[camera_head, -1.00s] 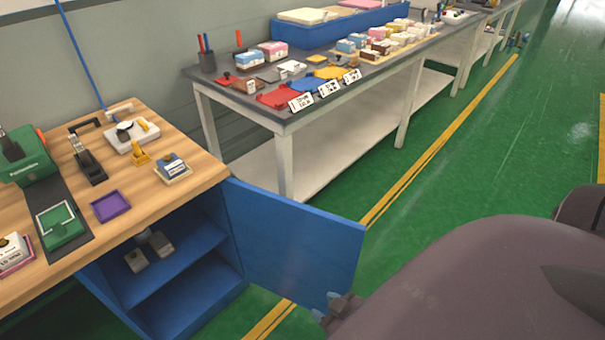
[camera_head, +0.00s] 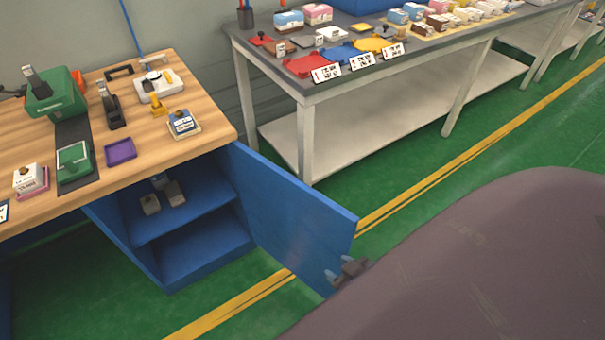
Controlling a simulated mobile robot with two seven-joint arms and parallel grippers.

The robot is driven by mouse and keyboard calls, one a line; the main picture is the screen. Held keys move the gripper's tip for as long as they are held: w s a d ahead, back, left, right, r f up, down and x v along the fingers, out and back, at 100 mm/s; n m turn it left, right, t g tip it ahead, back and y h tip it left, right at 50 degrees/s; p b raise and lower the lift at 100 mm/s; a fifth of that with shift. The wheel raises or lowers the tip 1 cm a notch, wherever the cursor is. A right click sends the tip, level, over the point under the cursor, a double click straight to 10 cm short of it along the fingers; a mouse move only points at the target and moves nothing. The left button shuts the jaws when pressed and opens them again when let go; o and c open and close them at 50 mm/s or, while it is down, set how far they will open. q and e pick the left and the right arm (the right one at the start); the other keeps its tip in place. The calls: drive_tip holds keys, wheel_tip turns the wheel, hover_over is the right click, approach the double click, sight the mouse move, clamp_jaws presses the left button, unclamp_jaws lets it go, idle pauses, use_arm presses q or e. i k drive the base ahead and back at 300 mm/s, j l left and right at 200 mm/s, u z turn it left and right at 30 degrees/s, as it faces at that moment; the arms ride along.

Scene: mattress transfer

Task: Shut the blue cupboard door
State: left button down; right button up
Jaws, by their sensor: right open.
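The blue cupboard door (camera_head: 295,215) stands open, swung out to the right from the cupboard (camera_head: 200,255) under the wooden bench. The cupboard's inside and its shelf are in plain view. My right gripper (camera_head: 342,273) is open at the lower part of the door's free outer edge. It overlaps the edge in this view, and I cannot tell whether it touches. My large dark arm hides the floor behind it at the lower right. My left gripper is not in view.
The wooden bench top (camera_head: 205,95) holds a green machine (camera_head: 55,95), a purple tray (camera_head: 120,152) and small fixtures. Small blocks lie on the cupboard shelf (camera_head: 185,213). A grey-topped table (camera_head: 300,85) stands behind the door. Green floor lies clear before the cupboard.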

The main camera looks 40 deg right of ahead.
sight(306, 232)
drive_tip(key=l+u, duration=0.15)
drive_tip(key=l, duration=0.3)
drive_tip(key=k+l+u, duration=0.1)
drive_tip(key=l, duration=0.3)
drive_tip(key=k+l+u, duration=0.15)
drive_tip(key=l, duration=0.25)
drive_tip(key=k+l+u, duration=0.15)
drive_tip(key=l, duration=0.3)
drive_tip(key=k+l+u, duration=0.1)
drive_tip(key=l, duration=0.3)
drive_tip(key=k+l+u, duration=0.15)
drive_tip(key=l, duration=0.2)
drive_tip(key=k+l, duration=0.2)
drive_tip(key=l, duration=0.15)
drive_tip(key=k+l+u, duration=0.1)
drive_tip(key=l, duration=0.25)
drive_tip(key=i+l+u, duration=0.35)
drive_tip(key=l, duration=0.25)
drive_tip(key=i+l+u, duration=0.15)
drive_tip(key=l, duration=0.2)
